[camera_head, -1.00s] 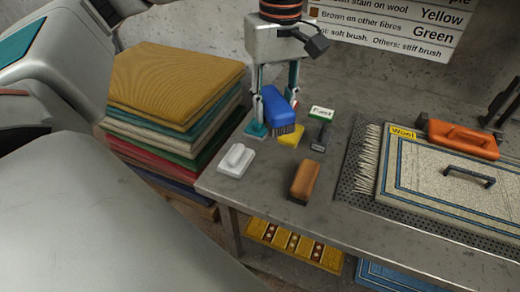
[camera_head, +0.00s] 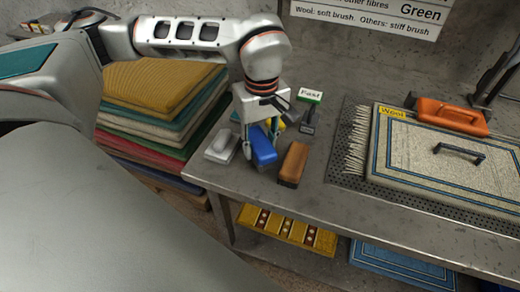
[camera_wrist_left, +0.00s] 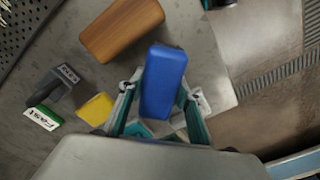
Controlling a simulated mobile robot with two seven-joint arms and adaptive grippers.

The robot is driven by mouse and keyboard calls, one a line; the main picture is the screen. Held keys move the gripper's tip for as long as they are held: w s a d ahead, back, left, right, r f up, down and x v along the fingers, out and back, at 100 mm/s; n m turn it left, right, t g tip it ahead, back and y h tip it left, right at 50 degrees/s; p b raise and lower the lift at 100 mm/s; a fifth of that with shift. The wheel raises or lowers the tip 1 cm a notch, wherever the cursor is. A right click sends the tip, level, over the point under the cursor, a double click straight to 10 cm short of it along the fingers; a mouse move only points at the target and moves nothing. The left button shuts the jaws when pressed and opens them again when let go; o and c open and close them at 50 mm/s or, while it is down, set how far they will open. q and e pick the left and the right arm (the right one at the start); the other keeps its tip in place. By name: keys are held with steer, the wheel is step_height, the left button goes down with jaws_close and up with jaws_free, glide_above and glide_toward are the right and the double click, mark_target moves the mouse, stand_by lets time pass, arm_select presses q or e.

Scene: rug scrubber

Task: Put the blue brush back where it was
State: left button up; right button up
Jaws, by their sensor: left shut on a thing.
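The blue brush (camera_head: 263,147) is at the left part of the metal table, between a white brush (camera_head: 221,146) and a brown brush (camera_head: 294,163). My left gripper (camera_head: 257,136) is above it, pointing down, and is shut on it. In the left wrist view the blue brush (camera_wrist_left: 163,82) sits between the two fingers (camera_wrist_left: 160,105), with the brown brush (camera_wrist_left: 122,28) close beside it. I cannot tell whether the blue brush touches the table. My right gripper does not show.
A yellow block (camera_wrist_left: 95,109) and a stand with a "Fast" sign (camera_head: 309,96) are behind the brushes. At the right are a rug sample marked Wool (camera_head: 400,160) and an orange brush (camera_head: 452,114). Folded rugs (camera_head: 150,110) are stacked left of the table.

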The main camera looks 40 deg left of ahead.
mark_target(260, 142)
arm_select(q)
steer(key=shift+f, duration=1.05)
steer(key=shift+f, duration=0.15)
steer(key=o, duration=1)
step_height(260, 142, up, 12)
steer(key=shift+d+r+p, duration=0.1)
steer(key=shift+r+p, duration=0.05)
steer(key=shift+p, duration=0.4)
